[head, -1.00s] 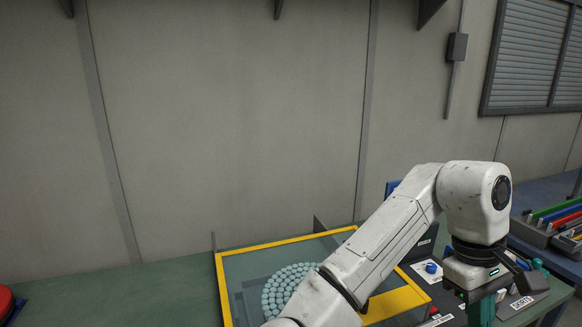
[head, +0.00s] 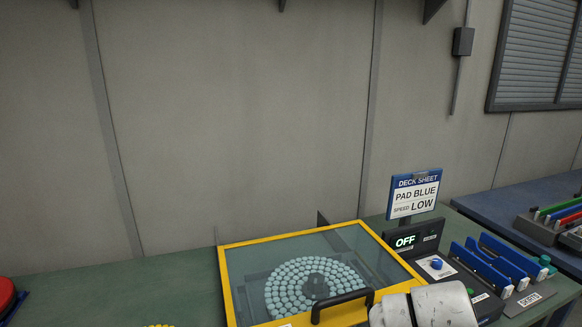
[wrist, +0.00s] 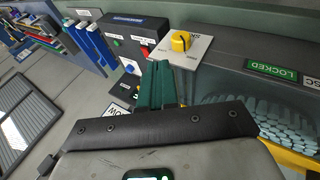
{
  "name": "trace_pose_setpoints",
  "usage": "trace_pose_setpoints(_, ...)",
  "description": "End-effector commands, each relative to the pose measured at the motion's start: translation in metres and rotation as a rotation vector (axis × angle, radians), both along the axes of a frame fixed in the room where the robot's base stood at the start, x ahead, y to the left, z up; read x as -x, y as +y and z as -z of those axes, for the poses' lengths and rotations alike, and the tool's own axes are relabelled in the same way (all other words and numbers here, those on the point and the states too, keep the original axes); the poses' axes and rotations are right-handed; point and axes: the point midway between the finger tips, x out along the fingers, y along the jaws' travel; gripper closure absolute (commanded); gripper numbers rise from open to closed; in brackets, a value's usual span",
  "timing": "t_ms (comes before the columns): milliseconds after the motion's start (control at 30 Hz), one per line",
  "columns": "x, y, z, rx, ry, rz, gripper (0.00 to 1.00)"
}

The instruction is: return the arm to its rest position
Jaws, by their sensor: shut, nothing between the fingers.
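My gripper (wrist: 158,84) shows in the wrist view as two teal fingers side by side, shut with nothing between them. It hangs over the control area beside a panel with a yellow knob (wrist: 181,42). In the head view the gripper is out of frame. Only a white link of my arm (head: 440,304) shows at the bottom edge, right of the black lid handle (head: 343,304).
A yellow-framed clear lid (head: 240,292) covers a ring of teal discs (head: 290,290). To its right stand an "OFF" display (head: 405,241), a "PAD BLUE, SPEED LOW" sign (head: 415,194) and blue racks (head: 485,270). A "LOCKED" display (wrist: 272,71) shows. The green bench at left is mostly clear.

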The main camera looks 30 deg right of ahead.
Motion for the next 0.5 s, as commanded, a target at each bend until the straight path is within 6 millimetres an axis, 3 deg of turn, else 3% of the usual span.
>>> trace_pose_setpoints(33, 0.003, 0.012, 0.023, -0.025, 0.005, -0.036, 1.0)
trace_pose_setpoints(167, 0.012, 0.053, 0.077, -0.135, 0.002, -0.114, 1.0)
trace_pose_setpoints(300, 0.037, 0.11, 0.136, -0.3, 0.021, -0.163, 1.0)
trace_pose_setpoints(400, 0.061, 0.15, 0.168, -0.423, 0.044, -0.172, 1.0)
trace_pose_setpoints(500, 0.081, 0.181, 0.187, -0.518, 0.063, -0.17, 1.0)
